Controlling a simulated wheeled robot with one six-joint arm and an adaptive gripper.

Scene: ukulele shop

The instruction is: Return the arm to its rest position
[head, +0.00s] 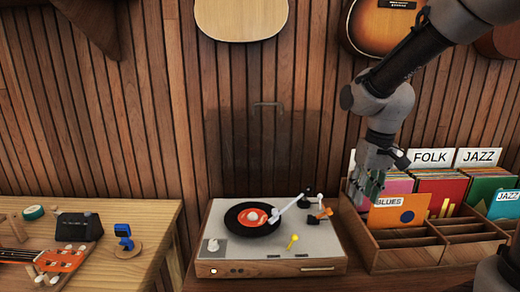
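My arm reaches in from the top right of the head view and bends down at the wrist. My gripper (367,187) points downward at the left end of the record crate, in front of or just above the records there. Its fingers are small and dark against the sleeves, so I cannot tell whether they are open or shut. I see nothing clearly held in it. The record crate (418,257) is wooden, with records behind FOLK (432,157), JAZZ (478,157) and BLUES (389,201) cards.
A turntable (300,248) with a black record (238,218) stands left of the crate. A wooden bench (150,213) at left bears a ukulele (62,260), a black device (78,227) and a blue clip-on item (124,232). Instruments hang on the slatted wall (160,100).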

